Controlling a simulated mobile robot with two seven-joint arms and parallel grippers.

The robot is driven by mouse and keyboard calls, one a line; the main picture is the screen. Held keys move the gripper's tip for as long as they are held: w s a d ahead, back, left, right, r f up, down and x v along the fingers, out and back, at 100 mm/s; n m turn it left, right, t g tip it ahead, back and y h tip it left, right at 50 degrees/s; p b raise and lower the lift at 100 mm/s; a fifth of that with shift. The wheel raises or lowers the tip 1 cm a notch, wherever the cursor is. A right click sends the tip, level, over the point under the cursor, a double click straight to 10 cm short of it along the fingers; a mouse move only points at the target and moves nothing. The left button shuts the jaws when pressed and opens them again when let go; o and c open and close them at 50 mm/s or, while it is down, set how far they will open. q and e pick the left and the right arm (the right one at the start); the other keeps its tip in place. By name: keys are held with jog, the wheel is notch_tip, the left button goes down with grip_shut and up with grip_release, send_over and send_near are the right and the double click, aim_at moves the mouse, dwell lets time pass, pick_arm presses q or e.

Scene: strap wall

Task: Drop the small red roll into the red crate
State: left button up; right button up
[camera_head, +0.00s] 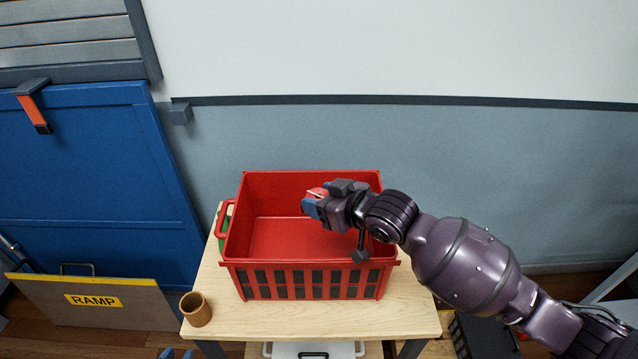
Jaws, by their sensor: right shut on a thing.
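The red crate (310,262) stands on a light wooden table, open at the top, with slotted front and a bare red floor where I can see it. My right gripper (318,202) reaches in from the right and is over the crate's opening. It is shut on the small red roll (316,192), which shows only in part between the blue-tipped fingers. The roll appears above the crate floor, inside the rim's outline. My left gripper (177,354) shows only as two blue fingertips, apart, at the bottom edge, with nothing visible between them.
A brown cup (196,309) stands at the table's (300,322) front left corner. A green thing (222,222) is partly hidden left of the crate. A ramp board (95,301) and blue panel (90,190) stand at left. A white lidded box (313,350) is below the table.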

aim_at(325, 192)
jog(key=w, duration=0.1)
jog(key=w+n+g, duration=0.1)
jog(key=w+a+y, duration=0.1)
jog(key=shift+f, duration=0.25)
jog(key=shift+w+d+f+n, duration=0.3)
jog(key=shift+w+f, duration=0.35)
jog(key=shift+w, duration=0.15)
jog(key=shift+g, duration=0.3)
notch_tip(325, 192, down, 5)
jog(key=b, duration=0.4)
jog(key=o, duration=1)
jog(key=shift+r, duration=0.1)
